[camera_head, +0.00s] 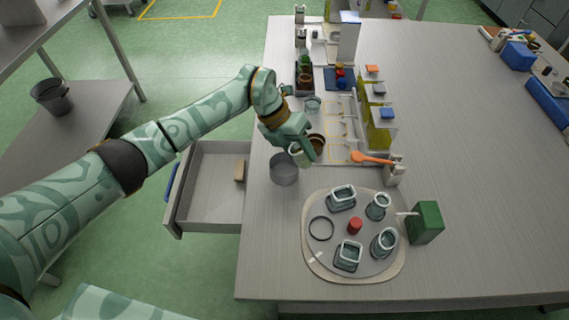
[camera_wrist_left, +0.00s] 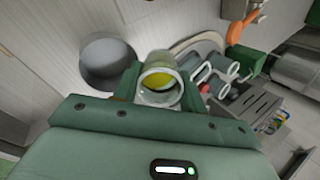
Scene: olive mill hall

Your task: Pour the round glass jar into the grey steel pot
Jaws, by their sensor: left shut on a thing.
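My left gripper (camera_head: 300,148) is shut on the round glass jar (camera_head: 302,155), just above the table and right beside the pot. In the left wrist view the jar (camera_wrist_left: 160,84) sits between the fingers, its pale rim facing the camera and yellow contents inside. Its exact tilt is hard to tell. The grey steel pot (camera_head: 284,172) stands on the table near its left edge, just left of and in front of the jar. In the left wrist view the pot (camera_wrist_left: 108,62) is left of the jar and apart from it; its inside looks empty. My right gripper is not in view.
A round tray (camera_head: 312,262) holds several glass vessels, a red piece (camera_head: 354,226) and a dark ring (camera_head: 321,228). An open drawer (camera_head: 212,188) juts out left.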

